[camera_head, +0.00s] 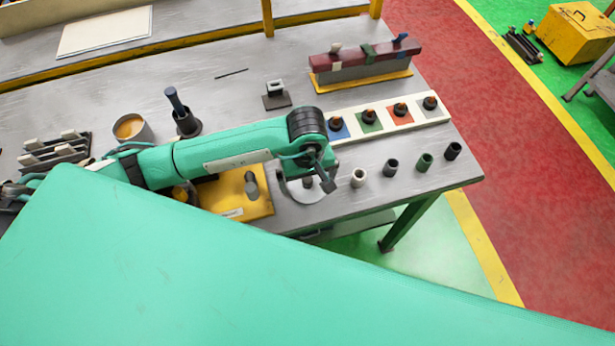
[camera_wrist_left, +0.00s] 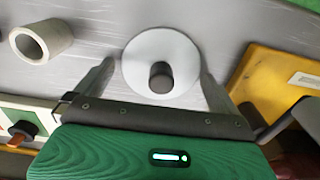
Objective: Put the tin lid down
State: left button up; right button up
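The tin lid is a pale round disc with a dark knob in its middle. In the head view the lid (camera_head: 296,192) lies on the grey bench near its front edge, partly hidden by my left gripper (camera_head: 318,180). In the left wrist view the lid (camera_wrist_left: 141,62) sits between the spread fingers of my left gripper (camera_wrist_left: 157,75). The fingers stand apart on either side of the disc, and the knob is not clasped. I cannot tell whether a finger touches the rim. An open tin (camera_head: 132,129) with orange-tan contents stands at left on the bench. My right gripper is not in view.
A yellow block (camera_head: 232,195) lies left of the lid. A white sleeve (camera_head: 358,178) and several dark ones stand to its right. Behind them is a strip with coloured squares (camera_head: 385,118). A dark holder (camera_head: 188,124) stands beside the tin.

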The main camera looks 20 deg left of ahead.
aim_at(308, 179)
pick_arm(q)
jog(key=shift+s+r, duration=0.1)
jog(key=shift+r, duration=0.05)
jog(key=shift+r+p, duration=0.3)
jog(key=shift+p, duration=0.15)
notch_tip(308, 179, up, 12)
jog(key=p, duration=0.4)
jog(key=shift+f, duration=0.2)
